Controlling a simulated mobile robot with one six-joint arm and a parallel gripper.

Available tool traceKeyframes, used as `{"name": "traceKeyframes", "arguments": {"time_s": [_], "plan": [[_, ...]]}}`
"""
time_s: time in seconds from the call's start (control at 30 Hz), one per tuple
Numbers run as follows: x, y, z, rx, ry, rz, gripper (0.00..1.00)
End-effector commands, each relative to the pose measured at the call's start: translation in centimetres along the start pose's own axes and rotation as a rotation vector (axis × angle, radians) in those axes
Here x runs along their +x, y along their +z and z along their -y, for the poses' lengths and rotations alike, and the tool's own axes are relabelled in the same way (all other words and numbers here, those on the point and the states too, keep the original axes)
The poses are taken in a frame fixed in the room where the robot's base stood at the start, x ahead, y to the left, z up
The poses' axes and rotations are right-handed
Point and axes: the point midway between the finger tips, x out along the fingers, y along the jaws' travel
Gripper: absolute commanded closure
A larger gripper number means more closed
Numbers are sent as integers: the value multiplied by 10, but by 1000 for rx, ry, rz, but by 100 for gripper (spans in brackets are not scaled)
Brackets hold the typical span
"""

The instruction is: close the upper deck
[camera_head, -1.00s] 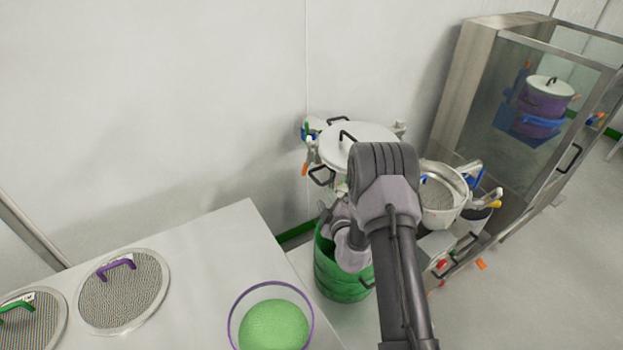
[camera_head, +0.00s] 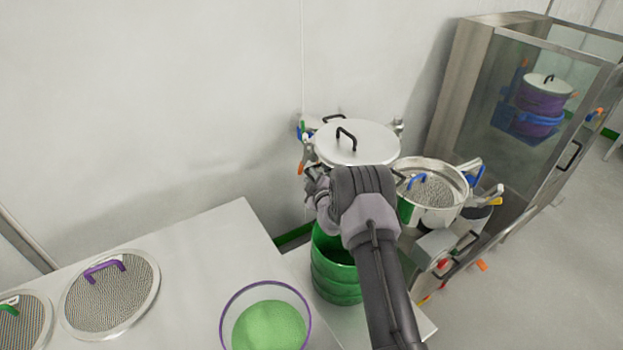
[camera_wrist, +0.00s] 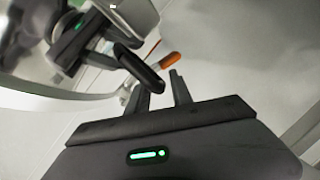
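A stack with a round pale lid (camera_head: 375,148) and black top handle (camera_head: 346,138) stands against the wall; I take it as the upper deck. Much of its front is behind my arm. My gripper (camera_head: 313,180) is at its left front side, just below the lid. In the wrist view a black side handle (camera_wrist: 137,68) reaches towards the fingertips of my gripper (camera_wrist: 160,88). The fingers are apart; the handle's end lies near or between them. I cannot tell whether they touch it. An open metal deck (camera_head: 460,184) with a mesh screen (camera_head: 432,190) sits to the right.
Below my gripper is a green drum (camera_head: 333,270). A table (camera_head: 190,258) at the front left holds mesh screens (camera_head: 110,295) and a bowl of green granules (camera_head: 268,325). A glass-fronted cabinet (camera_head: 545,70) stands at the right. Orange-tipped clamps (camera_head: 300,168) stick out beside the stack.

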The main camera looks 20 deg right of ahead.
Motion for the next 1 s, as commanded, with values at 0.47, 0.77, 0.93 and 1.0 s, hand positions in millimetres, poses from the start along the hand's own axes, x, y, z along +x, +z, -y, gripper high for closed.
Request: {"name": "traceKeyframes", "arguments": {"time_s": [0.47,0.77,0.93,1.0], "plan": [[0,0,0,0,0,0,100],[0,0,0,0,0,0,100],[0,0,1,1,-1,0,100],[0,0,1,1,-1,0,100]]}}
